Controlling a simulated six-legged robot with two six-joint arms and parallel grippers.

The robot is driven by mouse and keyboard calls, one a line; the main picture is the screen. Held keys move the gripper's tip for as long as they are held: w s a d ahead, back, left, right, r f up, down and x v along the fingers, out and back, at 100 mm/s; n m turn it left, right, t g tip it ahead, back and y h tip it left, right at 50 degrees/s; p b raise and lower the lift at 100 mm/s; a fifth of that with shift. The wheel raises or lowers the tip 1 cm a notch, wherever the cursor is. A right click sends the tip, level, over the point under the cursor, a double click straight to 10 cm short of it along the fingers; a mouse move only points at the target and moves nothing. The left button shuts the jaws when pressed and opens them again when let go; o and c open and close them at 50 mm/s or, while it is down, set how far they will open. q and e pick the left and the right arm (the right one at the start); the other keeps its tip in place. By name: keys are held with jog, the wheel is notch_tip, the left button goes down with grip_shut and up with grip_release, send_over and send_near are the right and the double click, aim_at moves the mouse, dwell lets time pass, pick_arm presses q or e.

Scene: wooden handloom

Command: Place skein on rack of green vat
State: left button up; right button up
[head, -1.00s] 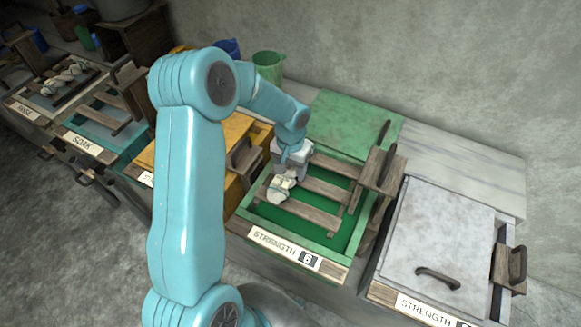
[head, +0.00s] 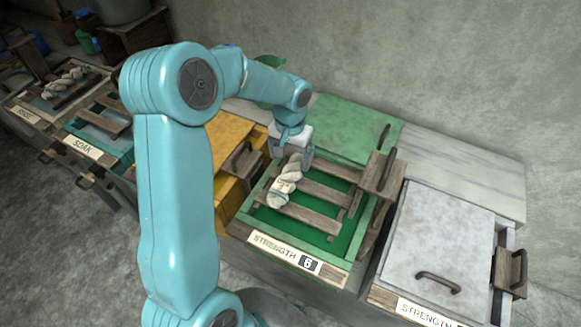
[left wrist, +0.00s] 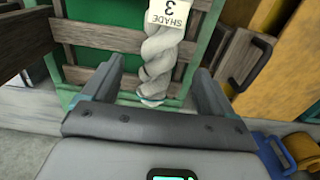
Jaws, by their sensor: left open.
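A twisted cream skein (head: 287,181) lies across the wooden slats of the rack (head: 325,193) in the green vat (head: 334,274), near the rack's left end. In the left wrist view the skein (left wrist: 158,60) bears a tag reading SHADE 3. My left gripper (head: 299,156) is just behind the skein's far end. In the left wrist view its two fingers (left wrist: 156,86) stand apart on either side of the skein's near end, and it is open. My right gripper is not in view.
The green lid (head: 350,125) lies behind the vat. A grey lidded vat (head: 440,235) stands to the right and a yellow vat (head: 228,140) to the left. Farther left are the SOAK vat (head: 85,146) and another rack with a skein (head: 65,82).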

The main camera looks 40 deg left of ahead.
aim_at(290, 172)
pick_arm(q)
notch_tip(290, 172, up, 5)
jog(key=shift+f, duration=0.1)
dwell(0.6)
